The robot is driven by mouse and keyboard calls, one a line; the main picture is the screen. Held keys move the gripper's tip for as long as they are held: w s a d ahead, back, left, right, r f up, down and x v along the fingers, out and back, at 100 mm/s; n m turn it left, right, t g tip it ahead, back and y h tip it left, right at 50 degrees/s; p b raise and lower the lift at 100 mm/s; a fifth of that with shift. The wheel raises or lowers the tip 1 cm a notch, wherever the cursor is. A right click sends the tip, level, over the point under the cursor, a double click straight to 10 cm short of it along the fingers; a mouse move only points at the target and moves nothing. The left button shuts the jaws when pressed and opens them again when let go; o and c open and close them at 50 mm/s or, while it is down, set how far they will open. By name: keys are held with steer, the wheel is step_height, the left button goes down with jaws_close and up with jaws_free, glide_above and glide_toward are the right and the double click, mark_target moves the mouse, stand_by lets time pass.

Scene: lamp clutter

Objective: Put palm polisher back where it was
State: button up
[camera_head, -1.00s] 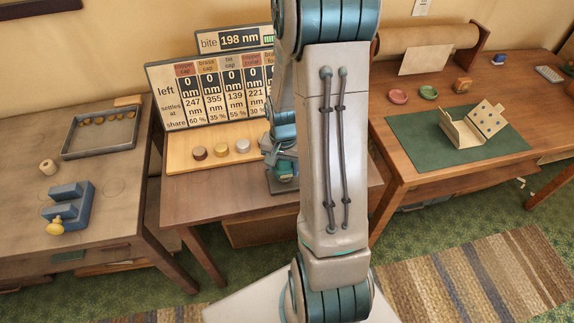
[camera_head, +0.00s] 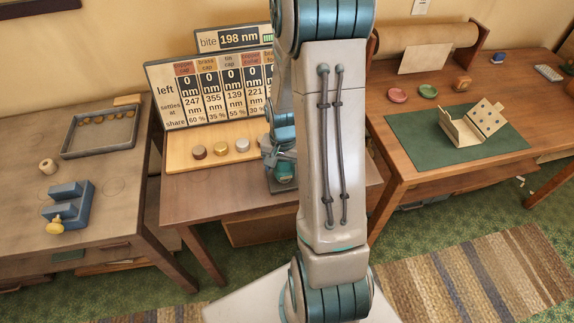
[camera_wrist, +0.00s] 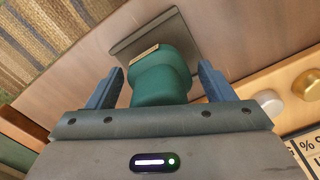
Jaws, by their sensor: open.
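A teal rounded body with a tan label, which looks like the palm polisher (camera_wrist: 160,82), stands on a flat grey plate (camera_wrist: 128,44) in the wrist view. My gripper (camera_wrist: 160,88) is open, with one blue-grey finger on each side of the polisher. A gap shows beside the right finger; whether the left finger touches cannot be told. In the head view the polisher (camera_head: 285,173) sits on the grey plate (camera_head: 283,187) at the right part of the middle table, partly hidden by my gripper (camera_head: 280,158) and arm.
A wooden board with round caps (camera_head: 221,149) lies left of the polisher. Behind stands a sign board (camera_head: 208,90) with readings. A blue stepped block (camera_head: 68,205) and a tray (camera_head: 70,143) are on the left table. A green mat (camera_head: 410,140) lies on the right table.

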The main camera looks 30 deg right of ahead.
step_height(320, 180, up, 12)
steer(key=s+a+r+n+t, duration=0.3)
steer(key=s+a+r+n, duration=0.5)
steer(key=s+a+r, duration=0.2)
steer(key=shift+s+a+n, duration=0.3)
steer(key=shift+s+a, duration=0.15)
steer(key=shift+s, duration=0.65)
